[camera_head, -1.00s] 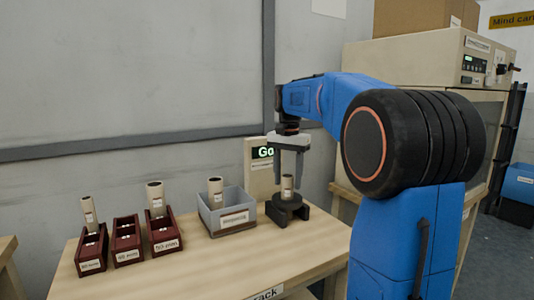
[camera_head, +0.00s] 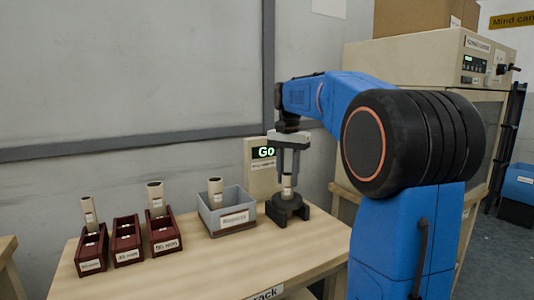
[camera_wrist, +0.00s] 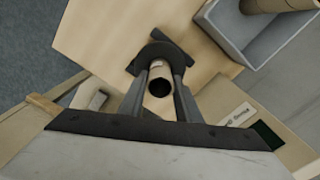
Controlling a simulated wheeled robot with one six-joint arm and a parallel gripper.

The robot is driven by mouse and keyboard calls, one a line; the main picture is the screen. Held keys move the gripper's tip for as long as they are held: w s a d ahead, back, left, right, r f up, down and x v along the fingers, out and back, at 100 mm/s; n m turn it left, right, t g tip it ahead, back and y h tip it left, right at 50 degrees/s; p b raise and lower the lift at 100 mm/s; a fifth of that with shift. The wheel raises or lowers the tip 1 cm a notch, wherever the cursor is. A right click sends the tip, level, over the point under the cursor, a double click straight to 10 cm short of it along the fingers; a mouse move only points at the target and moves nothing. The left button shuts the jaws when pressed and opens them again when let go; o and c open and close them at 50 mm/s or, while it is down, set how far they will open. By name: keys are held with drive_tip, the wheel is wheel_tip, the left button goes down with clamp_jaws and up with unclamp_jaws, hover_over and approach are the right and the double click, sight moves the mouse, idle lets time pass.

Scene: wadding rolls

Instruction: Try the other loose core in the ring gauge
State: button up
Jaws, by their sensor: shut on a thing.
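A tan cardboard core (camera_head: 287,187) stands upright in the dark ring gauge (camera_head: 287,208) on the table. My gripper (camera_head: 287,176) points down from above and is shut on this core near its top. In the wrist view the core (camera_wrist: 159,84) shows its open end between my two fingers, with the black gauge (camera_wrist: 160,52) around or behind it. How deep the core sits in the gauge is hard to tell. A display (camera_head: 264,153) behind the gauge reads "Go". Another core (camera_head: 215,188) stands in the grey bin (camera_head: 232,219) to the left.
Dark red labelled racks (camera_head: 127,240) stand at the table's left, with a core (camera_head: 88,210) in the left one and a core (camera_head: 155,196) in the right one. The middle rack looks empty. The table front (camera_head: 200,270) is clear. A beige cabinet (camera_head: 420,120) stands at the right.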

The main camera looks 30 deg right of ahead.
drive_tip(key=shift+r, duration=5.2)
